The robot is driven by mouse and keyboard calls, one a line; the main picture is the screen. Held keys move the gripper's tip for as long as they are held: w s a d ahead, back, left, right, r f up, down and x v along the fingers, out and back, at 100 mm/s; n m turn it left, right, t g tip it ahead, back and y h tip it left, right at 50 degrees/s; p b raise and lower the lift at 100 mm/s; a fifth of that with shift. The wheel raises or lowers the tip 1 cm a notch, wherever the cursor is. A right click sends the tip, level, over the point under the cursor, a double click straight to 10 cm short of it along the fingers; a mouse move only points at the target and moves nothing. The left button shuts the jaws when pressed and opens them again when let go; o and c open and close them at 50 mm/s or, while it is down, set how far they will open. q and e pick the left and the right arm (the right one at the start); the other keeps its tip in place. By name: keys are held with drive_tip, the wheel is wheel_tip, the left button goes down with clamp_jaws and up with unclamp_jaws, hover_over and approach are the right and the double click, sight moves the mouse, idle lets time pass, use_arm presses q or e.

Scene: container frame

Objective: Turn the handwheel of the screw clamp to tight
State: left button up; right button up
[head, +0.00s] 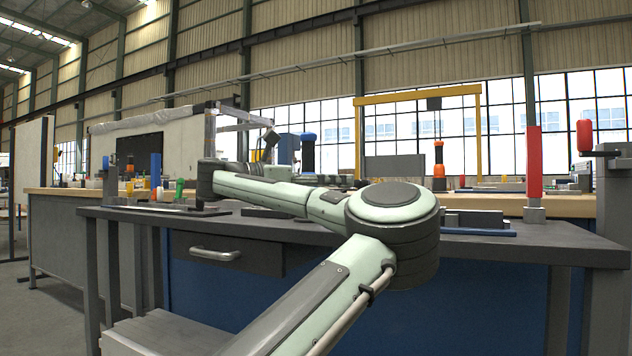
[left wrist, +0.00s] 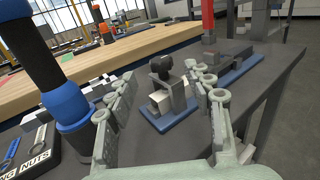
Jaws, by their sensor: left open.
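In the left wrist view the screw clamp (left wrist: 178,97) stands on a small blue base on the dark bench. Its black handwheel (left wrist: 160,66) is on top, and a pale block (left wrist: 160,101) sits at its frame. My left gripper (left wrist: 165,88) is open, with one finger on each side of the clamp in the picture and nothing held. The fingers appear apart from the handwheel, which lies beyond them. In the head view my left gripper (head: 340,181) shows only partly behind my own arm. The clamp is hidden there. My right gripper is not in view.
A black and blue upright tool (left wrist: 62,92) stands close to the left finger; it also shows in the head view (head: 307,153). A red post (head: 534,162) and a long blue plate (head: 478,232) are at the right. A wooden-topped bench (head: 500,202) stands behind.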

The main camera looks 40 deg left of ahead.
use_arm(q)
drive_tip(key=v, duration=0.4)
drive_tip(key=shift+s+a+r, duration=0.1)
drive_tip(key=shift+r, duration=0.05)
drive_tip(key=shift+s, duration=0.2)
idle(0.4)
